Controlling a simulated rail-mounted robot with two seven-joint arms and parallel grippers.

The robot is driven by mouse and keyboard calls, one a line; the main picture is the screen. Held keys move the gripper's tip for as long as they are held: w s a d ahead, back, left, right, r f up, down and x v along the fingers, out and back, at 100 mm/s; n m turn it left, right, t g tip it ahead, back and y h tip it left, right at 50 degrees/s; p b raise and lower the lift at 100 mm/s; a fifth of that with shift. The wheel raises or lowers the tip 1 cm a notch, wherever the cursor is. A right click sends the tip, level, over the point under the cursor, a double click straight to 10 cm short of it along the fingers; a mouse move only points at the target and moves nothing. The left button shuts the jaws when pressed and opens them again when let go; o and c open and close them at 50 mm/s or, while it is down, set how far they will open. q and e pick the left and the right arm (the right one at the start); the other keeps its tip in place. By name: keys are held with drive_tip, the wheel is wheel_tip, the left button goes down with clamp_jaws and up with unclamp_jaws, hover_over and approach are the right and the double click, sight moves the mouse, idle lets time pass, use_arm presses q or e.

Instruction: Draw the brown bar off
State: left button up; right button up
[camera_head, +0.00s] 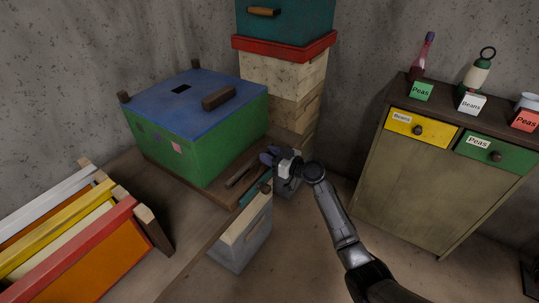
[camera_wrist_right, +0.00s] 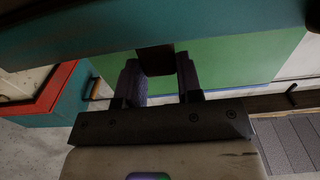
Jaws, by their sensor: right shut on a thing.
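The brown bar (camera_head: 240,174) lies low along the foot of the green box, at the box's right-hand side in the head view. My right gripper (camera_head: 268,156) is beside its far end, reaching in from the lower right. In the right wrist view, its two fingers (camera_wrist_right: 160,84) are shut on a dark brown piece (camera_wrist_right: 156,61), which looks like part of the bar. The green box (camera_head: 215,138) has a blue lid (camera_head: 185,98) with a brown handle. The fingers hide the held end in the head view. My left gripper is not in view.
A pale box (camera_head: 243,240) and a teal strip (camera_head: 254,194) stand close in front of the bar. A pale stack (camera_head: 275,80) with a red rim rises behind. Coloured frames (camera_head: 70,245) are at the lower left; a cabinet (camera_head: 430,175) stands right, with floor between.

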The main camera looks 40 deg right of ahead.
drive_tip(key=shift+r+p, duration=1.3)
drive_tip(key=shift+r, duration=1.1)
drive_tip(key=shift+r+p, duration=0.95)
drive_tip(key=shift+r, duration=0.65)
